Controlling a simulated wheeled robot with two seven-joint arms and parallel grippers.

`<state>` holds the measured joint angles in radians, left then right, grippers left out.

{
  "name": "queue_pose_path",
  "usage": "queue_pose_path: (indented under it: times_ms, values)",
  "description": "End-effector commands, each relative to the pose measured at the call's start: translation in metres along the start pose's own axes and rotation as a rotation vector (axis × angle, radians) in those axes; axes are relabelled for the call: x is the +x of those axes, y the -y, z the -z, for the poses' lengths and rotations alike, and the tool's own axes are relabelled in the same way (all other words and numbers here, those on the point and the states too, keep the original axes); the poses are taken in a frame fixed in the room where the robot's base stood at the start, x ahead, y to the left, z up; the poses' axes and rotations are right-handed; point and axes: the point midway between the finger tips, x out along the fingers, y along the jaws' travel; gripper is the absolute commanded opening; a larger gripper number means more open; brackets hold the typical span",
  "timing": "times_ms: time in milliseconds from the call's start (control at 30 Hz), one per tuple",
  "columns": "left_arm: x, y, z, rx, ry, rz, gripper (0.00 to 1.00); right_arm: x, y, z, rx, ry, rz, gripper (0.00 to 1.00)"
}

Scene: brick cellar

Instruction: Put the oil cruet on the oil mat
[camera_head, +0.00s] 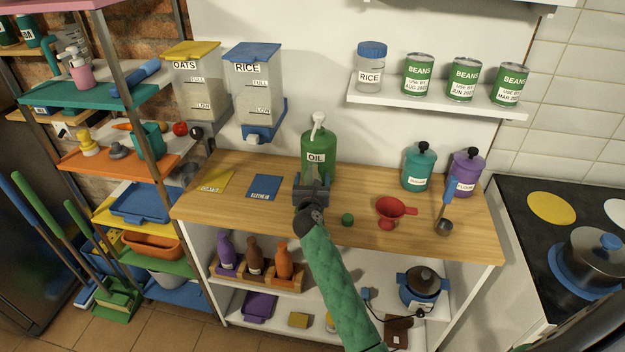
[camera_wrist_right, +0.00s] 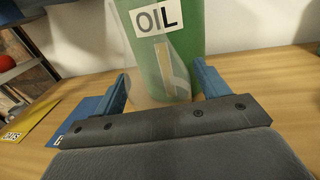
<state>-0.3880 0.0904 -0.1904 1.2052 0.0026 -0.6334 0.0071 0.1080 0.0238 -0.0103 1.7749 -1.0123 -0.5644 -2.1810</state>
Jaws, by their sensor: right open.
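A clear, see-through cruet (camera_wrist_right: 150,82) stands on the wooden counter, right in front of a green drum labelled OIL (camera_head: 319,143). My right gripper (camera_head: 312,180) is open, with its blue fingers on either side of the cruet in the right wrist view (camera_wrist_right: 160,88). I cannot tell whether the fingers touch it. In the head view the gripper hides most of the cruet. My left gripper is not in view.
A small green cap (camera_head: 347,219), a red funnel (camera_head: 391,211) and a ladle (camera_head: 445,222) lie to the right. Teal (camera_head: 418,168) and purple (camera_head: 466,172) canisters stand behind. Oats (camera_head: 197,86) and rice (camera_head: 252,90) dispensers hang on the wall. The counter around the mats is clear.

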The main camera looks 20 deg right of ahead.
Motion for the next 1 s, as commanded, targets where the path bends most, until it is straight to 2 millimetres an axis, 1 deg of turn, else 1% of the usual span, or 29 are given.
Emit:
queue_pose_path:
  times_ms: [33, 100, 300, 500, 700, 1000]
  values:
    - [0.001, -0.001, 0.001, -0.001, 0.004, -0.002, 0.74, -0.008, 0.0, 0.003, -0.001, 0.0, -0.001, 0.74]
    - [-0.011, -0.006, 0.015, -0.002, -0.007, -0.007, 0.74, -0.02, 0.0, 0.004, -0.001, 0.0, -0.002, 0.74]
    - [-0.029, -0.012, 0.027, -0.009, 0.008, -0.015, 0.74, -0.059, 0.001, 0.004, 0.0, 0.0, -0.001, 0.74]
    - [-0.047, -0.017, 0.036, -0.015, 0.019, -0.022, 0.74, -0.092, 0.0, 0.003, 0.001, 0.0, -0.001, 0.74]
    - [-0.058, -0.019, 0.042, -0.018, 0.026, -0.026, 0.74, -0.11, 0.0, 0.002, 0.0, -0.001, -0.001, 0.74]
    - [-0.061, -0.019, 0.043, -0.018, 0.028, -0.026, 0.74, -0.113, 0.0, 0.001, 0.0, 0.0, 0.0, 0.74]
